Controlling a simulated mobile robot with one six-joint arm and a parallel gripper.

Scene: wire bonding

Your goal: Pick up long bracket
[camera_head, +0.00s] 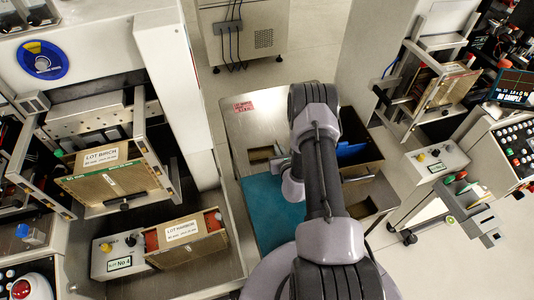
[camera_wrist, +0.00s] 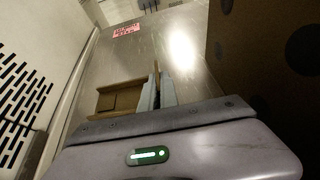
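I cannot make out a long bracket for certain in either view. My gripper (camera_wrist: 157,90) points down over the metal table (camera_wrist: 170,32), beside a small brown open tray (camera_wrist: 122,98). Its two grey fingers are close together, with a thin brown strip (camera_wrist: 157,68) showing between their tips. I cannot tell whether they hold that strip or whether it lies behind them. In the head view my gripper (camera_head: 280,164) is partly hidden by my arm, to the right of the same brown tray (camera_head: 261,154).
A teal mat (camera_head: 268,205) lies on the table's near part. A brown box (camera_head: 362,172) stands right of my arm, with a blue item (camera_head: 350,149) at it. Racks with labelled lots (camera_head: 182,231) stand left. A perforated white panel (camera_wrist: 22,85) is close on the left.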

